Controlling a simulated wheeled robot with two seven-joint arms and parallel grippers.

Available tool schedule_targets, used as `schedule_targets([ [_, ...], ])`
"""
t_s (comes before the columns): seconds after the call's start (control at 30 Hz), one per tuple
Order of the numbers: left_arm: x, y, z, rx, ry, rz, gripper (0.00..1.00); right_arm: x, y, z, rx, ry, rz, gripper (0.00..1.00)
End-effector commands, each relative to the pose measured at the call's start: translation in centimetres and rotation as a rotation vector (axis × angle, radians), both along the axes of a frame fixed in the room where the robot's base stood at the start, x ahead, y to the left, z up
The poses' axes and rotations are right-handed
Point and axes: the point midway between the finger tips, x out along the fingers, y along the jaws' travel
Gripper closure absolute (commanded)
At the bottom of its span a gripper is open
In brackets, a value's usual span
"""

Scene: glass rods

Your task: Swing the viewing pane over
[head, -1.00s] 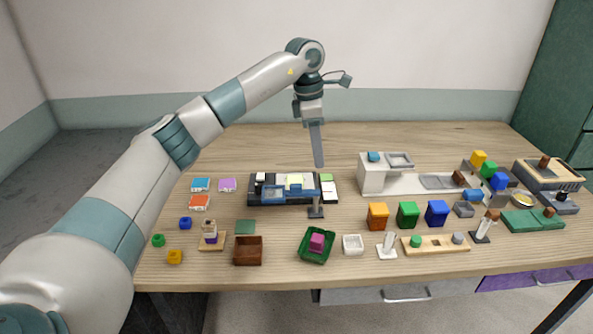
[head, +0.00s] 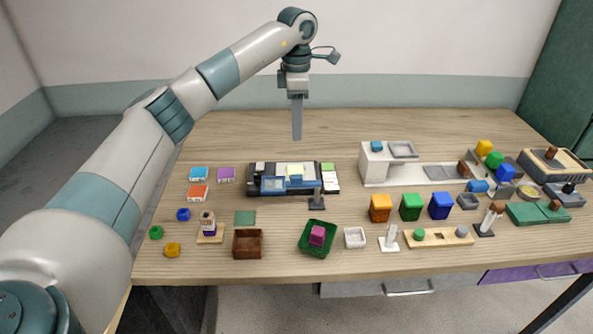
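A pane with a blue frame (head: 273,185) lies over the front left part of a dark tray (head: 251,187) at the middle of the table. It appears joined to a small dark post (head: 317,203) at the tray's front right; the joint is too small to make out. A pale yellow piece (head: 295,170) and small light blocks sit on the tray behind the pane. My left gripper (head: 297,137) points down, above and behind the tray, apart from everything. Its fingers show as one grey slab, so its opening cannot be told. My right gripper is not in view.
A white stand with a grey tray (head: 403,149) is to the right. Orange, green and blue blocks (head: 440,206) stand in front of it. A brown box (head: 248,244) and a green tray (head: 304,241) are near the front edge. The table behind the dark tray is clear.

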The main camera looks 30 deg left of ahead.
Motion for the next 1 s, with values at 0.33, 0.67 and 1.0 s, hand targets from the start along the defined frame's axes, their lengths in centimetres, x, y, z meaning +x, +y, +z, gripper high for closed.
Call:
schedule_targets([
  [0.33,-0.1,0.0,-5.3,-0.001,0.005,0.001,0.64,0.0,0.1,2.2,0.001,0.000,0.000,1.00],
  [0.67,-0.1,-0.1,-11.3,-0.002,0.005,0.000,0.64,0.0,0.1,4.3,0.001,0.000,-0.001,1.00],
  [1.0,-0.1,0.0,-15.3,0.000,0.002,0.000,0.64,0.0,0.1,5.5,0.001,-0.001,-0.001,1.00],
])
